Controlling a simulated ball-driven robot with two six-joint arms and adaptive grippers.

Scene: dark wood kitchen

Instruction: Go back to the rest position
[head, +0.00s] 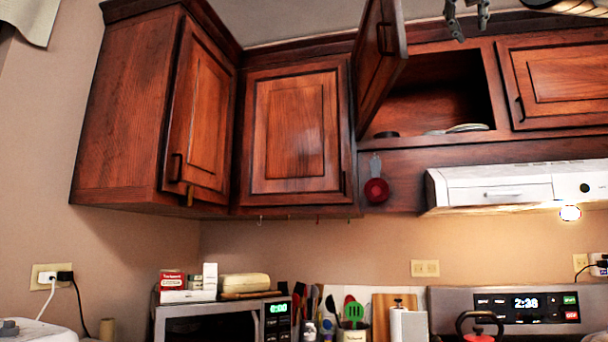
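My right gripper (469,31) hangs at the top edge, right of centre, with its dark fingers pointing down and spread apart. Nothing shows between them. Part of my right arm (575,7) comes in at the top right corner; the rest is cut off. The gripper appears in front of the open upper cabinet (440,90), to the right of its swung-out door (382,62). My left gripper is not in view.
Plates (467,128) lie on the open cabinet's shelf. The other cabinet doors are shut. A white range hood (515,186) hangs above the stove (520,308). A microwave (222,322) with boxes (186,296) on top and a utensil holder (354,328) stand below.

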